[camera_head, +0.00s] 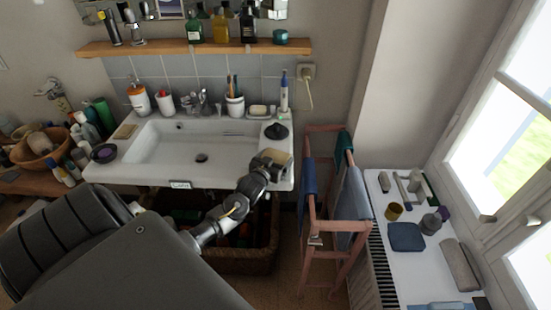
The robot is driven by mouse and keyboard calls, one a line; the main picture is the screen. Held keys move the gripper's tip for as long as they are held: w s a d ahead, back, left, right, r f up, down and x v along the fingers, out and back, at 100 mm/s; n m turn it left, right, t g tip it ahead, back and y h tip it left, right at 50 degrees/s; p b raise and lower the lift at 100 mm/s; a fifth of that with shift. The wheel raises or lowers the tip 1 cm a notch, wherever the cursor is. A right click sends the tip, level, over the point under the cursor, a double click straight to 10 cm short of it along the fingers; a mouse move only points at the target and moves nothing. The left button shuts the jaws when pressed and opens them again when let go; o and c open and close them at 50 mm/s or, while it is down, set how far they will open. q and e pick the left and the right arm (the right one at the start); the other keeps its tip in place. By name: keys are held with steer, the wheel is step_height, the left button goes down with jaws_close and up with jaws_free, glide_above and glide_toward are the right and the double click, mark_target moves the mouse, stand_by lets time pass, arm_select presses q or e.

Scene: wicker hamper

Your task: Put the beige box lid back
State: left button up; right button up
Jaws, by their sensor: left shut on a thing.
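My left arm comes in from the lower left and reaches over the front right of the white sink. My left gripper (268,165) is small and partly hidden by its own wrist. It is shut on a beige piece (274,156) that looks like the beige box lid, held above the sink's right front corner. Whether the lid touches the sink is unclear. A dark wicker hamper (235,265) stands open under the sink, with dark contents inside; my arm hides part of it. I cannot make out a matching beige box. My right gripper is not in view.
The sink (150,155) carries cups, soap and a black round item (276,131) just behind my gripper. A pink wooden towel rack (312,210) stands close on the right. Beyond it is a cluttered white radiator shelf (430,262). A bottle-filled wooden shelf (165,47) hangs above.

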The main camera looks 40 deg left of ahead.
arm_select(q)
steer(key=o, duration=0.7)
steer(key=shift+f, duration=0.1)
steer(key=shift+o, duration=0.2)
steer(key=shift+f+b, duration=0.2)
steer(key=shift+b, duration=0.25)
steer(key=b+v, duration=0.1)
steer(key=v, duration=0.3)
steer(key=b+v, duration=0.1)
steer(key=v, duration=0.4)
steer(key=shift+s+f, duration=0.2)
steer(key=shift+v, duration=0.8)
